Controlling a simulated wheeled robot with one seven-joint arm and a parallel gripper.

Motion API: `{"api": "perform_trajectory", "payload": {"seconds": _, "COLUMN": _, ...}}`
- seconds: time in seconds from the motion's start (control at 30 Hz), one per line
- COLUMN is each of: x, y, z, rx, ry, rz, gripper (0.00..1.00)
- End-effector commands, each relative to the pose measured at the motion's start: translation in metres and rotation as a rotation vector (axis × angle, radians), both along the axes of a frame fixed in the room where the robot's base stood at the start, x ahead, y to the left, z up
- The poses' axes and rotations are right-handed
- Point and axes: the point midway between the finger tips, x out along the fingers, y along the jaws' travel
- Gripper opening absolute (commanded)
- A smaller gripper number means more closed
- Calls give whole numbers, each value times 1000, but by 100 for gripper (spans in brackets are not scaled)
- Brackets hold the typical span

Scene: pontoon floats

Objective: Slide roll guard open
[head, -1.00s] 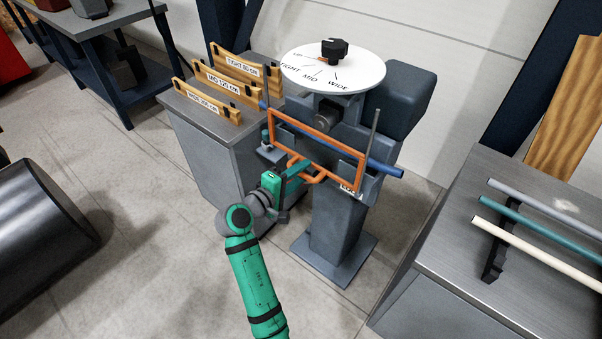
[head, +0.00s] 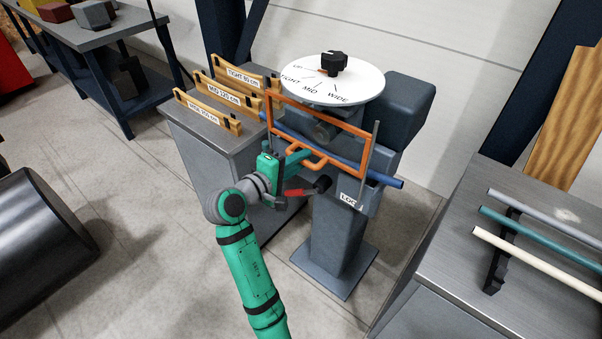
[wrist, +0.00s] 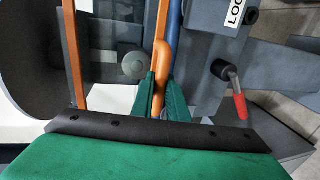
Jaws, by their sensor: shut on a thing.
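The orange roll guard (head: 320,115) is a rectangular tube frame in front of the grey bending machine (head: 405,108). It stands raised, its top bar just below the white dial. My gripper (head: 303,158) is shut on the guard's handle at the lower edge. In the wrist view the two green fingers close around the orange handle (wrist: 160,62), partly hiding it. A blue tube (head: 385,179) runs behind the guard; it also shows in the wrist view (wrist: 173,45). The guard's lower left is partly hidden by my gripper.
A red-gripped lever (head: 294,192) with a black end sits below the guard, close to my gripper. The dial (head: 352,88) is above. A cabinet with wooden gauges (head: 208,114) stands left; a bench with rods (head: 540,246) stands right.

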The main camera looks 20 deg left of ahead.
Motion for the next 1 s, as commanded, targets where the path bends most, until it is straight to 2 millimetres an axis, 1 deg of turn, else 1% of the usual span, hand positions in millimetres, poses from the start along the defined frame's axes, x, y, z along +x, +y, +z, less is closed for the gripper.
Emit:
{"api": "perform_trajectory", "payload": {"seconds": 0.03, "x": 0, "y": 1, "z": 5, "rx": 1, "ry": -5, "rz": 2, "gripper": 0}}
{"api": "perform_trajectory", "payload": {"seconds": 0.07, "x": 0, "y": 1, "z": 5, "rx": 1, "ry": -4, "rz": 2, "gripper": 0}}
{"api": "perform_trajectory", "payload": {"seconds": 0.33, "x": 0, "y": 1, "z": 5, "rx": 1, "ry": -2, "rz": 2, "gripper": 0}}
{"api": "perform_trajectory", "payload": {"seconds": 0.37, "x": 0, "y": 1, "z": 5, "rx": 1, "ry": -2, "rz": 2, "gripper": 18}}
{"api": "perform_trajectory", "payload": {"seconds": 0.4, "x": 0, "y": 1, "z": 5, "rx": 1, "ry": -2, "rz": 2, "gripper": 28}}
{"api": "perform_trajectory", "payload": {"seconds": 0.43, "x": 0, "y": 1, "z": 5, "rx": 1, "ry": -2, "rz": 2, "gripper": 33}}
{"api": "perform_trajectory", "payload": {"seconds": 0.77, "x": -2, "y": 1, "z": 5, "rx": 0, "ry": -1, "rz": 2, "gripper": 33}}
{"api": "perform_trajectory", "payload": {"seconds": 0.87, "x": -9, "y": 4, "z": 6, "rx": 1, "ry": -1, "rz": 2, "gripper": 33}}
{"api": "perform_trajectory", "payload": {"seconds": 1.0, "x": -29, "y": 11, "z": 11, "rx": 1, "ry": -1, "rz": 3, "gripper": 33}}
